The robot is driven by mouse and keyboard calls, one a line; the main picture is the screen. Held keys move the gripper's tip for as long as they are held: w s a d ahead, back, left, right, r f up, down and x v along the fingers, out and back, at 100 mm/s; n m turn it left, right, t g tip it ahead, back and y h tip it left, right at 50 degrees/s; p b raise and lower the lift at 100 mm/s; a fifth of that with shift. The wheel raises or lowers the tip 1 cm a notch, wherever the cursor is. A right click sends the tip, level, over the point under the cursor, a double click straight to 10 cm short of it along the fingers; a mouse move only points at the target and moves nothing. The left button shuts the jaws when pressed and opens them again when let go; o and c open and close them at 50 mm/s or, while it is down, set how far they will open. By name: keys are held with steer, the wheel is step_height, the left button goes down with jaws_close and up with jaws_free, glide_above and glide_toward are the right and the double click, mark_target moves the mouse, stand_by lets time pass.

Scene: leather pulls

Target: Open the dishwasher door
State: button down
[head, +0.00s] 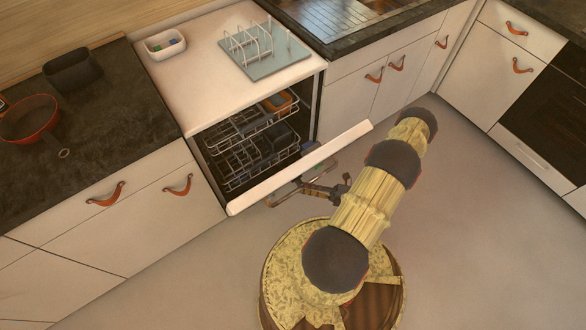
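The dishwasher (225,85) stands in the middle of the counter run. Its white door (300,168) is tilted out and down, partly open, so the inside shows. Two wire racks (250,145) sit inside, with an orange thing (277,101) in the upper one. My gripper (297,192) is at the outer face of the door, close below its top edge and right of the middle. The door's handle cannot be made out clearly there. The fingertips are small and partly hidden, so I cannot tell whether they are open or shut.
A drying rack on a mat (265,62) and a white tub (165,44) stand on the dishwasher top. Cabinets with leather pulls (107,195) flank it on the left and right. A dark oven (550,120) is at right. Grey floor (480,240) is clear at right.

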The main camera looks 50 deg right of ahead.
steer(key=s+a+f+b, duration=0.1)
steer(key=s+f+b, duration=0.1)
steer(key=s+f, duration=0.2)
steer(key=shift+s+a+f, duration=0.15)
steer(key=shift+s+f, duration=0.15)
steer(key=shift+s, duration=0.55)
steer(key=c, duration=1.9)
jaws_free()
steer(key=shift+o, duration=0.3)
steer(key=v, duration=1.2)
steer(key=shift+r, duration=0.1)
